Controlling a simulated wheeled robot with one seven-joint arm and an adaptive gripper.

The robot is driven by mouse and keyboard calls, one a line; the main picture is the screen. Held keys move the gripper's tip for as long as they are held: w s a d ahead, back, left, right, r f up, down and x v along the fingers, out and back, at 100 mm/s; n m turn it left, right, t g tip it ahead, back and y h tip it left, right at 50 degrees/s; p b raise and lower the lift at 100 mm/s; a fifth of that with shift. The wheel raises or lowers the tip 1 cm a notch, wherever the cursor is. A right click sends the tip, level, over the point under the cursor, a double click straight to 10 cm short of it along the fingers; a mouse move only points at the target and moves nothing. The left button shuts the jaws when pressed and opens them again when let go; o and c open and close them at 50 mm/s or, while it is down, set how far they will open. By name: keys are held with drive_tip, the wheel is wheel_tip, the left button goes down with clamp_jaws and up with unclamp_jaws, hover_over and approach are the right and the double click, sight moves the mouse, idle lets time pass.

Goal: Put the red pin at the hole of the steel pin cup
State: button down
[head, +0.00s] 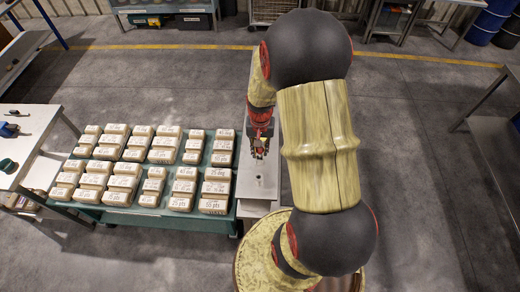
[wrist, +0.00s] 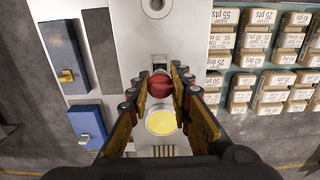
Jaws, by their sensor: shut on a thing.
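My gripper (wrist: 160,90) is shut on the red pin (wrist: 160,80), which sits between the two fingertips in the wrist view. In the head view my gripper (head: 260,155) is over the narrow grey steel bench, and the pin is too small there to make out clearly. The steel pin cup (wrist: 157,6) shows as a pale ring with a dark hole at the top edge of the wrist view, partly cut off. The pin is apart from the cup. Whether the pin touches the surface below cannot be told.
A round yellow disc (wrist: 161,122) lies nearer in the wrist view, between the fingers. A green table (head: 120,212) with rows of labelled tan sacks (head: 215,190) stands left of the bench (head: 258,190). Blue boxes (wrist: 88,125) show at left in the wrist view.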

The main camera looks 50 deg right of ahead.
drive_tip(key=shift+f, duration=0.45)
drive_tip(key=c, duration=1.5)
unclamp_jaws()
drive_tip(key=shift+c, duration=0.2)
drive_tip(key=shift+r, duration=0.15)
wheel_tip(320, 180, up, 12)
drive_tip(key=s+a+f+n+t+b, duration=0.1)
drive_tip(key=a+n+b, duration=0.4)
drive_tip(key=a+b, duration=0.6)
drive_tip(key=s+a+f+n+t+b, duration=0.2)
drive_tip(key=s+a+n+t+b, duration=0.2)
drive_tip(key=a+b, duration=0.7)
drive_tip(key=shift+s+a+n+t+b, duration=0.3)
drive_tip(key=shift+s+a+n+b, duration=0.25)
drive_tip(key=shift+s, duration=0.7)
